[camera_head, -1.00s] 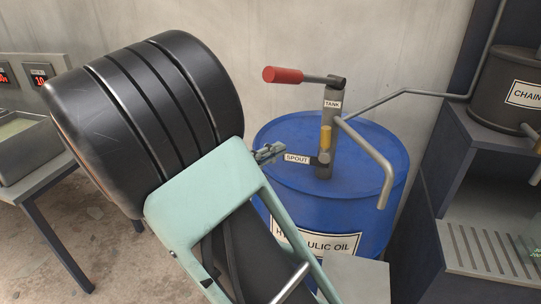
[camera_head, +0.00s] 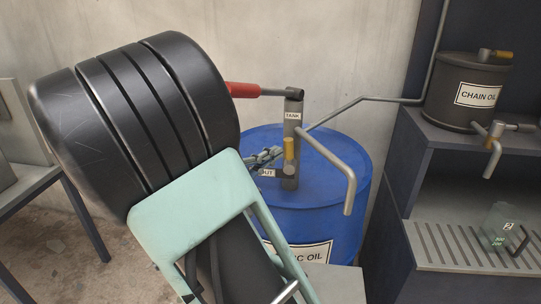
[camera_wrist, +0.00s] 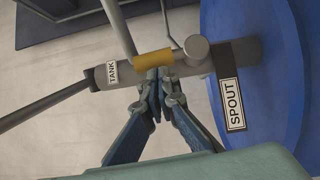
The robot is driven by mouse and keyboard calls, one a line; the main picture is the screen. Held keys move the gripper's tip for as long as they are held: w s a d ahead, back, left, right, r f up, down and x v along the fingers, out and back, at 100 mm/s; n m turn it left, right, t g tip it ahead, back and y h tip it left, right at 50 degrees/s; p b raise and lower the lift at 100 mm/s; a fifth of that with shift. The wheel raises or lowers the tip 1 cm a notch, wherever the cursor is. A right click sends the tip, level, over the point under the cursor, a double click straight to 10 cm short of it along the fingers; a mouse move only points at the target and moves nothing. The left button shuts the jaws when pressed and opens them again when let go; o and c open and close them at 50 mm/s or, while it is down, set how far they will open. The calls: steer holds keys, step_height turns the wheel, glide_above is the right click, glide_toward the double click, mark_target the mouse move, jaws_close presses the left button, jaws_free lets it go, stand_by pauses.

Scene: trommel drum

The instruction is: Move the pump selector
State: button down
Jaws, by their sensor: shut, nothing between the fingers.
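The pump selector is a short yellow lever (camera_head: 289,148) on the grey pump post (camera_head: 292,118). It points up toward the TANK label (camera_head: 292,116), away from the SPOUT label (camera_wrist: 233,103). It also shows in the wrist view (camera_wrist: 150,59), next to its round grey pivot. My gripper (camera_head: 279,153) is shut and empty beside the lever, to its left in the head view. In the wrist view its fingertips (camera_wrist: 160,76) meet the lever's edge. I cannot tell if they touch. My gripper partly hides the SPOUT label in the head view.
The post stands on a blue hydraulic oil drum (camera_head: 340,185). A red-handled pump lever (camera_head: 243,90) reaches left, and a bent spout pipe (camera_head: 338,160) hangs right. A chain oil tank (camera_head: 470,92) and a jug (camera_head: 503,228) sit on the dark shelving at right.

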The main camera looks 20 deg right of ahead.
steer(key=shift+d, duration=0.1)
steer(key=shift+s+d+r+m, duration=0.15)
steer(key=shift+s+d+m, duration=0.15)
steer(key=shift+d+m, duration=0.2)
steer(key=shift+a, duration=0.1)
steer(key=w+a+v, duration=0.1)
steer(key=w+v, duration=0.2)
steer(key=v, duration=1)
steer(key=shift+r+y, duration=0.25)
steer(key=shift+y, duration=0.05)
